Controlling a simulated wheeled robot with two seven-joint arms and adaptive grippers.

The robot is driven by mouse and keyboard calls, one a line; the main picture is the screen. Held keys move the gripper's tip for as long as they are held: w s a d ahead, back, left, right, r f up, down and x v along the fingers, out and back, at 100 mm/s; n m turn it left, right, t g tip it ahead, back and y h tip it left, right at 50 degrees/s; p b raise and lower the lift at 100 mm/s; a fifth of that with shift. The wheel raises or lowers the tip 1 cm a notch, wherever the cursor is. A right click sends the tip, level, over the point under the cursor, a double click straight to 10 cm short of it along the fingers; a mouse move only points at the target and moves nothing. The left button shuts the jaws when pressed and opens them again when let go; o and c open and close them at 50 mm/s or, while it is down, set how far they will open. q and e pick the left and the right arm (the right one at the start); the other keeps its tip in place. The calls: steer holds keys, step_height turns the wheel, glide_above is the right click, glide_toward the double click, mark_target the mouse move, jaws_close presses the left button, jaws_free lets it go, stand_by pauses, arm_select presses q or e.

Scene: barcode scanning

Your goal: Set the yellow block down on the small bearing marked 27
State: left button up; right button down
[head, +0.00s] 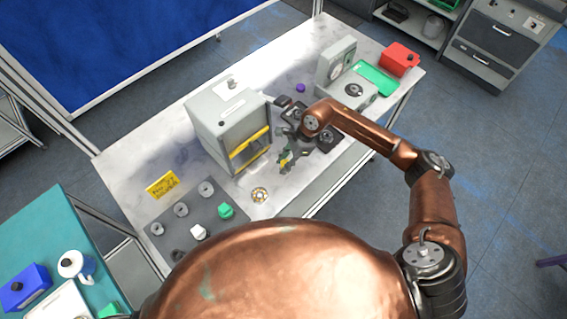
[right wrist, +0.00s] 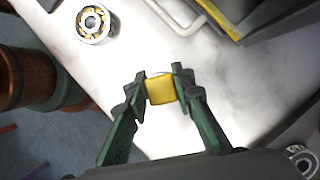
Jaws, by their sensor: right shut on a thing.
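My right gripper (head: 286,158) is over the white table in the head view, in front of the grey machine. In the right wrist view its green fingers (right wrist: 160,88) are shut on the yellow block (right wrist: 161,91), which sits between the fingertips. A small bearing (head: 260,195) with a metal ring and gold inside lies on the table, nearer the front edge than the gripper. It also shows at the top left of the right wrist view (right wrist: 93,23), apart from the block. No number can be read on it. My left gripper is not seen.
The grey machine (head: 220,115) with a yellow-edged front stands close behind the gripper. A dark mat (head: 200,215) left of the bearing carries several rings, a green block (head: 226,211) and a white piece (head: 198,232). Bare table surrounds the bearing.

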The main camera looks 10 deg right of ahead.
steer(key=shift+f, duration=0.15)
steer(key=c, duration=1.6)
jaws_free()
steer(key=shift+o, duration=0.3)
steer(key=o, duration=0.3)
steer(key=shift+r, duration=0.2)
steer(key=shift+r+p, duration=1.3)
steer(key=shift+r, duration=2.35)
